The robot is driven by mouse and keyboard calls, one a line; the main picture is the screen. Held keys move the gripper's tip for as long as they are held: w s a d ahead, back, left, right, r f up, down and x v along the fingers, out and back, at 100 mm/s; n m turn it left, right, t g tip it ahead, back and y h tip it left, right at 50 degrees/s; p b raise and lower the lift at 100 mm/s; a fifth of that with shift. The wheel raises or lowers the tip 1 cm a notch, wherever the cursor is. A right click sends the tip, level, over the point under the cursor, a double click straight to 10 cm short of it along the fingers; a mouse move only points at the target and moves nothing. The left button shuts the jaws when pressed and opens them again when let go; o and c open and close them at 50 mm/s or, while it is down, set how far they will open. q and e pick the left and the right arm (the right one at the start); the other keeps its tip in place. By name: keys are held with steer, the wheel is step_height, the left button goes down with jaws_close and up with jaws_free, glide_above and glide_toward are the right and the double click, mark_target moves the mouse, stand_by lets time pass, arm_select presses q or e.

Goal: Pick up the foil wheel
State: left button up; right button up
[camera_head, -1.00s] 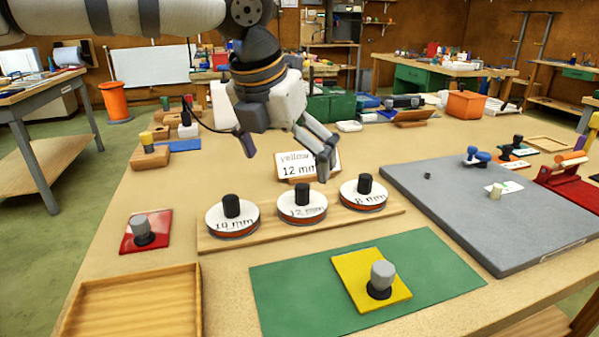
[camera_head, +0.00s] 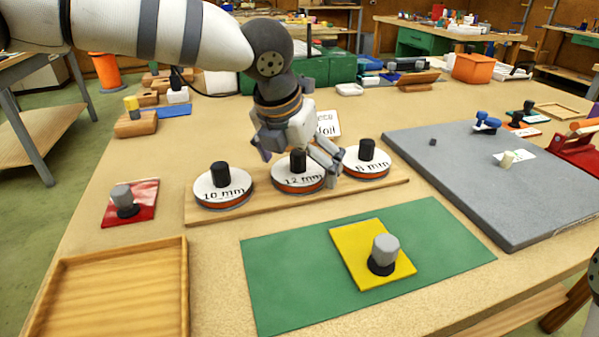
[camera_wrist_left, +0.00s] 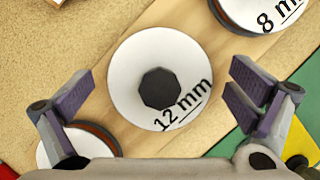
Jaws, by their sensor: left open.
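Three foil wheels with white tops, orange-brown rims and black knobs stand in a row on a wooden board (camera_head: 240,215): the 10 mm wheel (camera_head: 208,190), the 12 mm wheel (camera_head: 290,182) and the 8 mm wheel (camera_head: 357,165). My left gripper (camera_head: 298,163) is open, its fingers either side of the 12 mm wheel's black knob in the head view. In the left wrist view, the 12 mm wheel (camera_wrist_left: 135,98) lies between the spread fingers (camera_wrist_left: 158,95), with nothing gripped. The 8 mm wheel (camera_wrist_left: 244,8) and part of another wheel (camera_wrist_left: 50,150) show at the edges. A card behind the gripper is partly hidden.
A green mat (camera_head: 290,290) holds a yellow sheet (camera_head: 350,245) with a grey-knobbed piece (camera_head: 385,250). A red sheet (camera_head: 146,193) with a similar knob (camera_head: 123,198) and an empty wooden tray (camera_head: 180,300) are left. A grey board (camera_head: 470,190) lies right.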

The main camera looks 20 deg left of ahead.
mark_target(299, 151)
arm_select(q)
steer(key=shift+s+r, duration=0.1)
steer(key=shift+r, duration=0.15)
steer(key=c, duration=1.1)
arm_select(e)
steer(key=shift+r, duration=0.1)
arm_select(q)
steer(key=shift+r, duration=0.4)
step_height(299, 151, up, 2)
steer(key=shift+r, duration=0.1)
steer(key=s+d+r, duration=0.3)
steer(key=s+d+r+p, duration=0.1)
steer(key=s+d+r, duration=0.2)
steer(key=d, duration=0.1)
steer(key=s+d+r, duration=0.3)
steer(key=r, duration=0.1)
steer(key=shift+d+p, duration=0.35)
arm_select(e)
steer(key=shift+w+r+t, duration=0.5)
steer(key=shift+w+r, duration=0.6)
steer(key=shift+w, duration=0.15)
